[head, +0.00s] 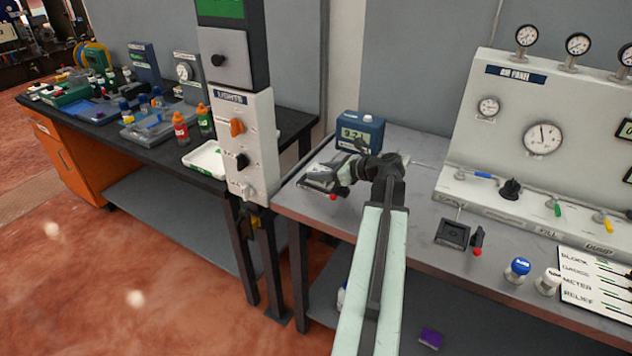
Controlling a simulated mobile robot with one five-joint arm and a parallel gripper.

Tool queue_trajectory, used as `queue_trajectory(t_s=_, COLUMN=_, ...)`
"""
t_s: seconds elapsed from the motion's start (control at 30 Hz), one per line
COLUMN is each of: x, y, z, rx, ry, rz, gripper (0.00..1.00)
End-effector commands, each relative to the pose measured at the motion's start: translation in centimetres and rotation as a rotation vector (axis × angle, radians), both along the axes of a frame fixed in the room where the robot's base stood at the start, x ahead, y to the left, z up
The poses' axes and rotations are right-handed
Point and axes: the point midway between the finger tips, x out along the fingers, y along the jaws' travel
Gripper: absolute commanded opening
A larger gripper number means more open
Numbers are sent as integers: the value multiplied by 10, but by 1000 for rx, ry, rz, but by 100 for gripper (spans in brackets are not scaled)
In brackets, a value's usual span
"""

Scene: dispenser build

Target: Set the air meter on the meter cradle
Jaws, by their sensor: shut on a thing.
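The air meter (361,131) is a blue box with a lit greenish display and a pale round knob on top. It is upright at the back left of the grey bench. My gripper (355,151) is at its lower front, shut on it. The gripper hides the meter's lower edge, so I cannot tell whether it touches the bench. A grey, cradle-like holder (317,178) with a red-tipped lever lies just left of and below the gripper, partly covered. A similar dark square holder (453,233) with a red-tipped lever sits farther right. I cannot tell which is the meter cradle.
The air panel (542,105) with gauges and valves stands at the right. A lights control post (250,148) rises close to the left. Two small bottles, one blue (517,270), and a label board (594,283) are at the right front. Bare bench lies between gripper and panel.

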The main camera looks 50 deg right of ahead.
Motion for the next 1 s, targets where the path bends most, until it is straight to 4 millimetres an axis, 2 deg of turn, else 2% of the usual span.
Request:
queue_trajectory(t_s=0.17, x=0, y=0, z=3, rx=0, ry=-1, rz=0, gripper=0)
queue_trajectory(t_s=0.3, x=1, y=1, z=-3, rx=1, ry=-1, rz=1, gripper=0)
queue_trajectory(t_s=0.33, x=0, y=1, z=-1, rx=0, ry=0, rz=1, gripper=50)
queue_trajectory(t_s=0.4, x=1, y=1, z=-1, rx=0, ry=0, rz=1, gripper=64)
queue_trajectory(t_s=0.67, x=1, y=1, z=-1, rx=0, ry=0, rz=2, gripper=64)
queue_trajectory(t_s=0.77, x=0, y=1, z=6, rx=0, ry=0, rz=2, gripper=64)
queue_trajectory(t_s=0.87, x=-16, y=-3, z=13, rx=0, ry=0, rz=0, gripper=64)
queue_trajectory(t_s=1.0, x=-48, y=-10, z=29, rx=0, ry=-1, rz=-2, gripper=64)
